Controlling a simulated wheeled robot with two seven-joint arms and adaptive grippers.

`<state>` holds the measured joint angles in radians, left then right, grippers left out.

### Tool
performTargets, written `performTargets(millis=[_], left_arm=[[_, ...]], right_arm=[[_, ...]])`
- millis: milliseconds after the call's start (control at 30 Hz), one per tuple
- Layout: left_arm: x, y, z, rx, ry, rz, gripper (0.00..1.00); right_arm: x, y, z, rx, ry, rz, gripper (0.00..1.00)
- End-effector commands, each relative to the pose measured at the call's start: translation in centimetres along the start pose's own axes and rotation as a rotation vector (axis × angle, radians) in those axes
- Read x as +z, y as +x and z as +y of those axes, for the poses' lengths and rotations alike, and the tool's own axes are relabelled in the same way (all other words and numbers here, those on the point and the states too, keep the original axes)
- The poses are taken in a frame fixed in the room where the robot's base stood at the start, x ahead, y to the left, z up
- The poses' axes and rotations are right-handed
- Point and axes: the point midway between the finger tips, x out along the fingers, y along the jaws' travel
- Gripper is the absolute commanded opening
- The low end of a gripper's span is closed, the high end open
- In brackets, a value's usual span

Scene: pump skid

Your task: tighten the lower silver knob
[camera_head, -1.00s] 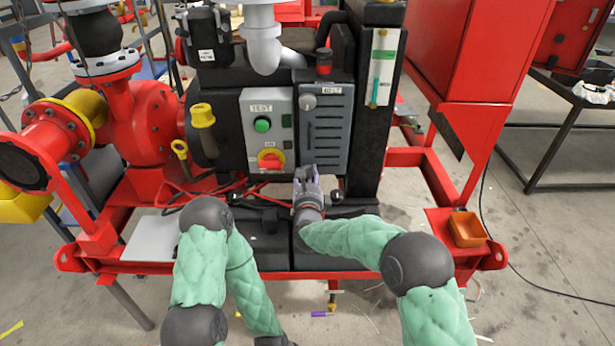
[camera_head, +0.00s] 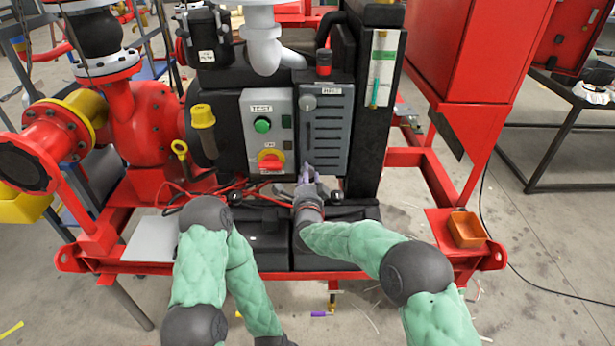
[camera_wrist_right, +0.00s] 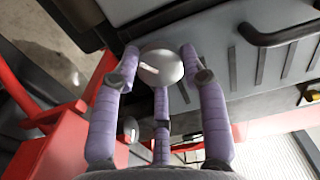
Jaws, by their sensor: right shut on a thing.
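The lower silver knob (camera_wrist_right: 162,67) shows in the right wrist view as a pale round disc between my purple fingers, at the grey panel's edge. My right gripper (camera_wrist_right: 161,72) is shut on it, with fingers at its left and right sides and a third below. In the head view my right gripper (camera_head: 307,174) is at the bottom of the grey louvred panel (camera_head: 328,132), and its fingers hide the lower knob there. The upper silver knob (camera_head: 308,102) is clear of the gripper near the panel's top. My left arm is folded at lower left; its gripper is out of view.
Left of the panel is a control box (camera_head: 267,131) with a green button and a red rotary switch. Red cables (camera_head: 228,192) lie below it. A dark column (camera_head: 375,120) stands right of the panel. An orange tray (camera_head: 466,229) sits at the skid's right corner.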

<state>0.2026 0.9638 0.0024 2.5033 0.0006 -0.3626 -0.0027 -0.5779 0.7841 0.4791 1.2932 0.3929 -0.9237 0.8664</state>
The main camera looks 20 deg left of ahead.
Motion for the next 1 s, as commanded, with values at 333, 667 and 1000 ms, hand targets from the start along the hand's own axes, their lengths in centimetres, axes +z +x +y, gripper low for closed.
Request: performTargets(millis=[333,667,1000], left_arm=[[0.0,-0.8,0.3,0.000,0.000,0.000,0.40],[0.1,-1.7,0.6,0.000,0.000,0.000,0.40],[0.1,-2.4,0.8,0.000,0.000,0.000,0.40]], right_arm=[[-0.1,0.0,0.2,0.006,-0.330,0.001,0.11],[-0.1,0.0,0.1,0.005,-0.624,0.000,0.11],[-0.1,0.0,0.1,0.005,-0.827,0.000,0.11]])
